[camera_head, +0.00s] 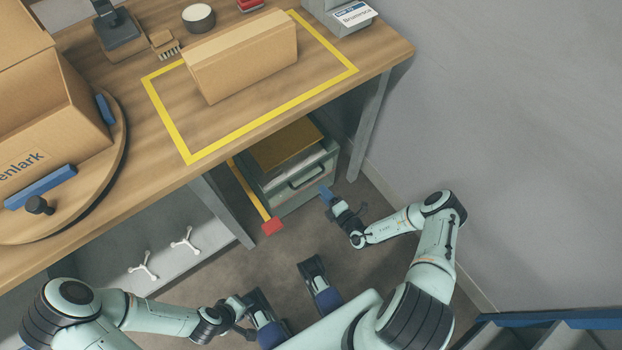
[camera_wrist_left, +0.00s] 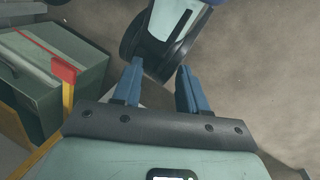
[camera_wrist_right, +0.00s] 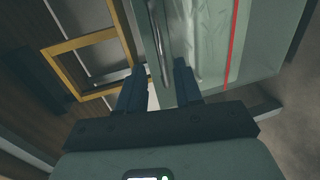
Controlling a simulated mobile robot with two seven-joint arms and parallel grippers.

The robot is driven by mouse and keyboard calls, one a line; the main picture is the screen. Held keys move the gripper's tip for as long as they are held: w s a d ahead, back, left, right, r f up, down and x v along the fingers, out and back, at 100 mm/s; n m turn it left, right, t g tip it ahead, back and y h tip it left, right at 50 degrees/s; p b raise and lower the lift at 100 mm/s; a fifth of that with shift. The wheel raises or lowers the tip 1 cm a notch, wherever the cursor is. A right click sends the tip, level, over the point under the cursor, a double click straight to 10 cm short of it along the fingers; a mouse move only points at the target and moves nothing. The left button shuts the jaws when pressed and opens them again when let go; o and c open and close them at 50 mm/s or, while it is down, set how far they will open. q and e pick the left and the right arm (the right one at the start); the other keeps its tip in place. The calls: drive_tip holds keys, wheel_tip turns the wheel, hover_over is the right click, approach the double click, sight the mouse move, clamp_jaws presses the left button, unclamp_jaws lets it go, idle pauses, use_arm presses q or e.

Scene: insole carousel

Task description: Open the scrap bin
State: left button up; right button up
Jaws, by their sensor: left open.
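My left gripper (camera_wrist_left: 158,88) is open and empty, low and away from the bin (camera_wrist_left: 85,62).
A yellow bar with a red end (camera_head: 272,226) sticks out left of the bin. The table (camera_head: 330,88) overhangs it, with table legs (camera_head: 370,125) on either side. A cardboard box (camera_head: 242,58) stands on the table. Floor in front of the bin is clear.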

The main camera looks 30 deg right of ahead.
sight(311, 179)
drive_tip(key=b+x, duration=0.2)
drive_tip(key=x, duration=0.6)
drive_tip(key=shift+w+a+f, duration=0.1)
drive_tip(key=shift+w, duration=0.3)
use_arm(q)
drive_tip(key=shift+t+y, duration=0.3)
drive_tip(key=shift+t, duration=0.3)
drive_tip(key=w+f, duration=0.1)
drive_tip(key=w+a, duration=0.1)
drive_tip(key=w+f, duration=0.1)
drive_tip(key=shift+w+a+f, duration=0.25)
drive_tip(key=shift+a+f, duration=0.1)
use_arm(e)
clamp_jaws()
